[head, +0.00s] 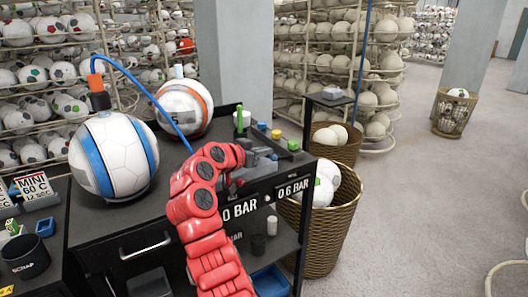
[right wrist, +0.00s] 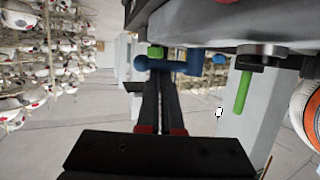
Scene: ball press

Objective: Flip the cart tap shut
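A blue fitting with a bar-like arm (right wrist: 155,65) shows just beyond my fingertips in the right wrist view; it looks like the cart tap, but I cannot tell for sure. A small green part (right wrist: 156,51) sits beside it. My right gripper (right wrist: 161,80) has its two dark fingers close together, with nothing seen held between them. In the head view my right gripper (head: 264,160) is over the right part of the black cart (head: 130,215), partly hidden by my red arm. Whether the fingers touch the blue fitting is unclear. My left gripper is not in view.
A white-blue ball (head: 113,157) and a white-orange ball (head: 184,108) sit on the cart, a blue hose (head: 150,95) arching between them. A green upright piece (head: 243,117) stands behind the gripper. A wicker basket of balls (head: 325,235) is at the right, with open floor beyond.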

